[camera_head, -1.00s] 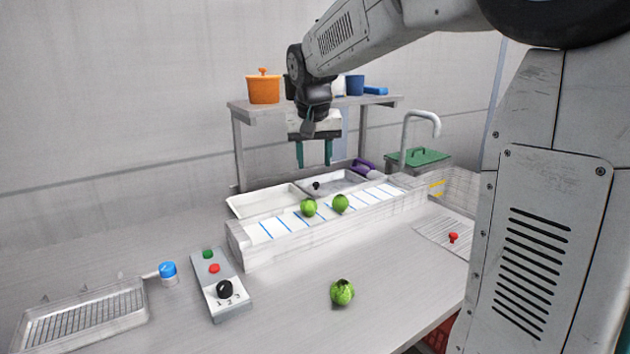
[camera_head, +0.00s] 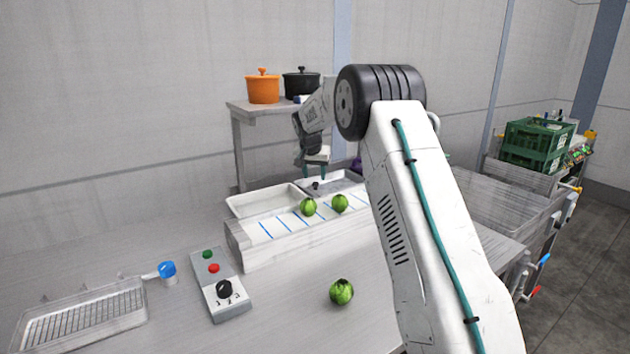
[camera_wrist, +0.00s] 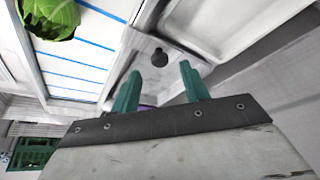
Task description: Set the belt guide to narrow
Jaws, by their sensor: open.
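A small black knob (camera_head: 316,184), which may belong to the belt guide, stands at the far side of the belt (camera_head: 284,224), by the grey basin. In the wrist view the black knob (camera_wrist: 159,57) shows just beyond and between my teal fingertips. My gripper (camera_head: 315,174) is open, pointing down above the knob, with nothing between its fingers; contact with the knob cannot be told. Two green cabbages (camera_head: 308,207) sit on the blue-striped belt. No marking for narrow or wide is readable.
A control box (camera_head: 228,303) with green and red buttons and a numbered dial stands in front of the belt. A loose cabbage (camera_head: 341,291) lies on the counter. A white tray (camera_head: 240,207) lies behind the belt. A shelf (camera_head: 240,108) with an orange pot (camera_head: 262,88) stands behind.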

